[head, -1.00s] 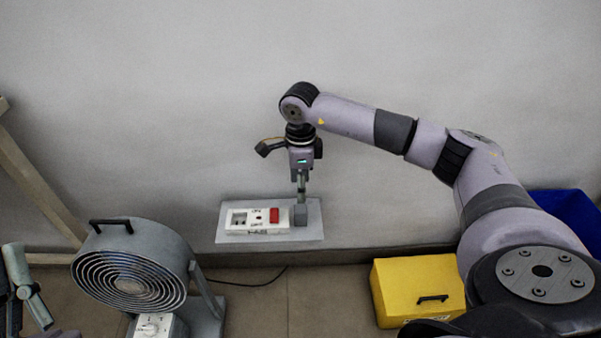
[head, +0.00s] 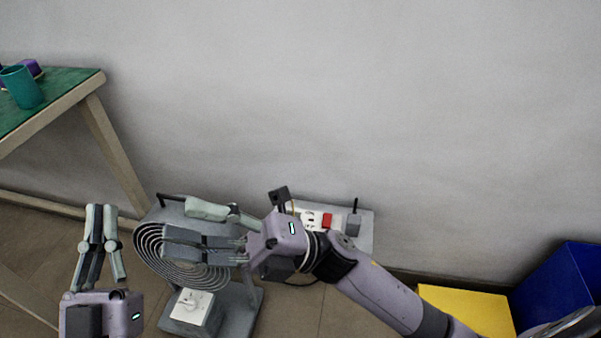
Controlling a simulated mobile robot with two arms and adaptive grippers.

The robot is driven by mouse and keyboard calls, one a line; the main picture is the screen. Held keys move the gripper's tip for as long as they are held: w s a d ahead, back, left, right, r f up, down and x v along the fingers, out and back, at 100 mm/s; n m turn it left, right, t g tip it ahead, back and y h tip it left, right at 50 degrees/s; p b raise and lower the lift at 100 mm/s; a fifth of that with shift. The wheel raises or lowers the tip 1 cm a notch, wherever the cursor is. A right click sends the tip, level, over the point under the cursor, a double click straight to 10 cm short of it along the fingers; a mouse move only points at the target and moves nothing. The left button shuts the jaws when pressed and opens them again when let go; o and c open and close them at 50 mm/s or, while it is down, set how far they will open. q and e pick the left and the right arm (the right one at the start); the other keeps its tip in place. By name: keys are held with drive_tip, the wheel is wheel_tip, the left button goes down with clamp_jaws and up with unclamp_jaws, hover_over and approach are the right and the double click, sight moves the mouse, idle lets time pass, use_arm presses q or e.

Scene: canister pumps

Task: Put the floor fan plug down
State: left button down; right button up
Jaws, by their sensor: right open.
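The grey floor fan (head: 243,290) stands on the floor at lower left, its round grille (head: 150,245) partly behind my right gripper. My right gripper (head: 175,222) is open and points left in front of the fan's upper part, with nothing seen between its fingers. My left gripper (head: 103,210) points up at the far left; its fingers look close together, but I cannot tell whether they are shut. A grey block (head: 353,226) with a dark upright piece sits at the right of the wall socket panel (head: 364,238). I cannot tell whether it is the fan plug.
The panel's white socket unit has a red switch (head: 327,221); my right arm crosses just below it. A yellow box (head: 465,308) and a blue bin (head: 560,285) stand at lower right. A green-topped table (head: 60,88) with a teal cup (head: 22,87) is at upper left.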

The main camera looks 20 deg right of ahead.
drive_tip(key=w+d+m+t+h, duration=0.1)
drive_tip(key=d+m+t+h, duration=0.4)
drive_tip(key=m, duration=0.6)
drive_tip(key=w+d+m+t+h, duration=0.2)
drive_tip(key=d+m+t+h, duration=0.3)
drive_tip(key=m+t+h, duration=0.2)
drive_tip(key=w+d+f+m+t+h, duration=0.1)
drive_tip(key=d+m+t+h, duration=0.4)
drive_tip(key=m, duration=0.9)
drive_tip(key=w+t+h, duration=0.1)
drive_tip(key=t+h, duration=0.1)
drive_tip(key=t, duration=0.2)
drive_tip(key=shift+w+m+t, duration=0.15)
drive_tip(key=shift+m+t, duration=0.25)
drive_tip(key=shift+a, duration=0.1)
